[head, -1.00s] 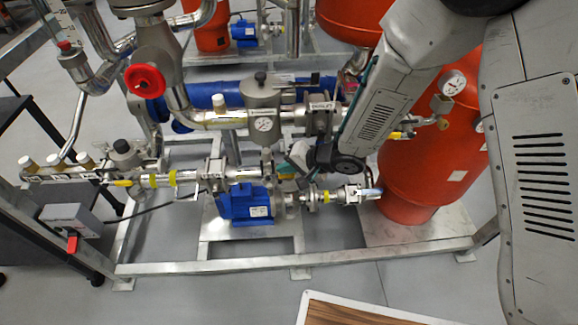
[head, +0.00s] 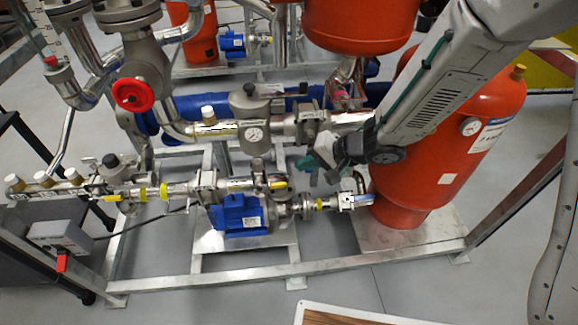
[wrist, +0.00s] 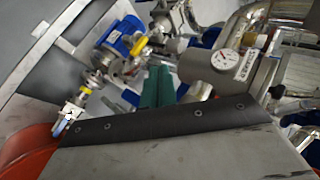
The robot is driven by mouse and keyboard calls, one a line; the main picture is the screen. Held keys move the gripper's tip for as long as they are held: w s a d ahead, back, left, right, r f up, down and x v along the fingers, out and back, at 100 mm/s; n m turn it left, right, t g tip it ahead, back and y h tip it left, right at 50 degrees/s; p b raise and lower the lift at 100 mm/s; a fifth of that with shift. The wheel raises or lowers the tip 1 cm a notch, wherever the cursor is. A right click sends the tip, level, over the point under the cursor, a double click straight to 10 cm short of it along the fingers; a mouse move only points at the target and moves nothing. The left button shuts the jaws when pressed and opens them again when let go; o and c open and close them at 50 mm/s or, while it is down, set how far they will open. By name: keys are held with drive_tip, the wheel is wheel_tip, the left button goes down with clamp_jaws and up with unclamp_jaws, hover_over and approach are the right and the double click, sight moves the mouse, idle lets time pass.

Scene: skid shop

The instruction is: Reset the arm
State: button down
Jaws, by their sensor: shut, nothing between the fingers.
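My arm reaches in from the upper right in the head view. My gripper (head: 312,163) is over the pipe skid, between the blue pump and the red tank, with green and dark parts showing. In the wrist view its green fingers (wrist: 156,88) are close together, with nothing seen between them. The blue pump (head: 238,213) is below and left of the gripper in the head view. The red tank (head: 440,160) stands right of the gripper, partly behind my arm. Whether the gripper touches any pipe cannot be told.
A red handwheel (head: 132,95) and a pressure gauge (head: 253,135) are on the pipework at left and centre. The steel skid frame (head: 290,272) runs along the front. A wood-topped board (head: 345,317) is at the bottom edge.

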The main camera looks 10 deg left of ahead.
drive_tip(key=shift+s+d+r, duration=0.1)
drive_tip(key=shift+d+r, duration=0.2)
drive_tip(key=shift+d, duration=0.3)
